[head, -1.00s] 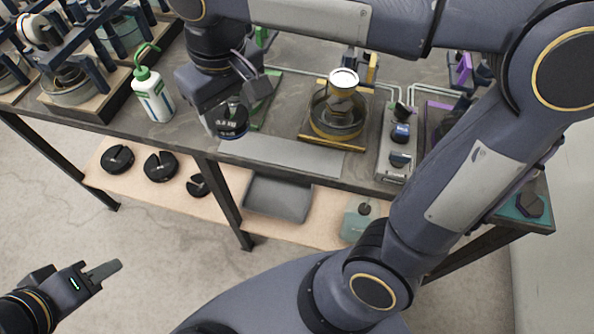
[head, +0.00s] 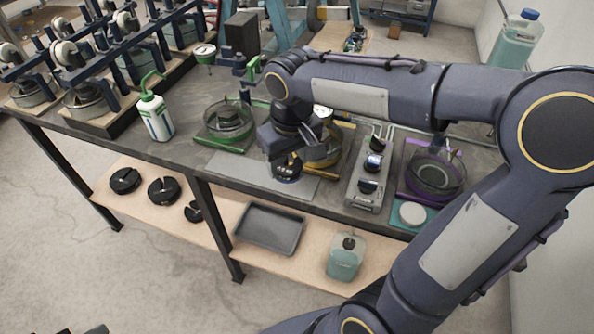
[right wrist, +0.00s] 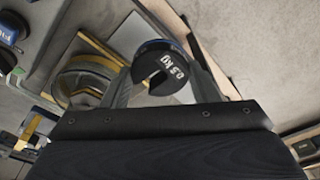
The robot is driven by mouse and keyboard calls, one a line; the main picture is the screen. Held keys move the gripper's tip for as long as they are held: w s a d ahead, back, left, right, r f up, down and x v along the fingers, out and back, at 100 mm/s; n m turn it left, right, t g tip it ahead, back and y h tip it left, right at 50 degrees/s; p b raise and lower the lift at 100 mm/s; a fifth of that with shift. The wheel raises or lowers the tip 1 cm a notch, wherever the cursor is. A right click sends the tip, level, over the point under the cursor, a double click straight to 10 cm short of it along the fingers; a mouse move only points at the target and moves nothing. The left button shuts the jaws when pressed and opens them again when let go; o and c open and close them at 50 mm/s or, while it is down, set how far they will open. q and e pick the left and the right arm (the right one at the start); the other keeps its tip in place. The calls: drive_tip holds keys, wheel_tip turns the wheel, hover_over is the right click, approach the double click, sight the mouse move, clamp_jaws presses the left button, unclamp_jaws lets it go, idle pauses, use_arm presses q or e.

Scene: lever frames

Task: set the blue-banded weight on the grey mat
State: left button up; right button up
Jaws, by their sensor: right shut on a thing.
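The weight (head: 287,172) is a dark slotted disc with a blue band low on its side. It shows in the right wrist view (right wrist: 161,71) with "0.3 kg" on its face. My right gripper (head: 284,157) is shut on it, a finger on either side. The weight is over the right part of the grey mat (head: 238,171), a flat strip along the table's front edge. I cannot tell whether it touches the mat. Only a tip of my left gripper (head: 97,330) shows at the bottom left edge.
A yellow-based fixture (head: 325,155) stands right behind the weight, partly hidden by my arm. A green-based fixture (head: 228,122) stands behind the mat. A grey switch box (head: 365,190) is to the right. A white-green bottle (head: 156,118) is left. Dark weights (head: 163,190) lie on the lower shelf.

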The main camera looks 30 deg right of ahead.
sight(298, 157)
drive_tip(key=d+f, duration=0.1)
drive_tip(key=w+d+f, duration=0.1)
drive_tip(key=f, duration=0.1)
drive_tip(key=shift+w+d+f, duration=0.15)
drive_tip(key=shift+d+f, duration=0.15)
drive_tip(key=shift+d, duration=0.05)
drive_tip(key=shift+w+d+f, duration=0.1)
drive_tip(key=shift+d+f, duration=0.05)
drive_tip(key=shift+f, duration=0.8)
drive_tip(key=shift+w+d+f, duration=0.1)
drive_tip(key=shift+f, duration=0.85)
drive_tip(key=shift+f, duration=0.1)
drive_tip(key=o, duration=1.4)
drive_tip(key=shift+c, duration=0.2)
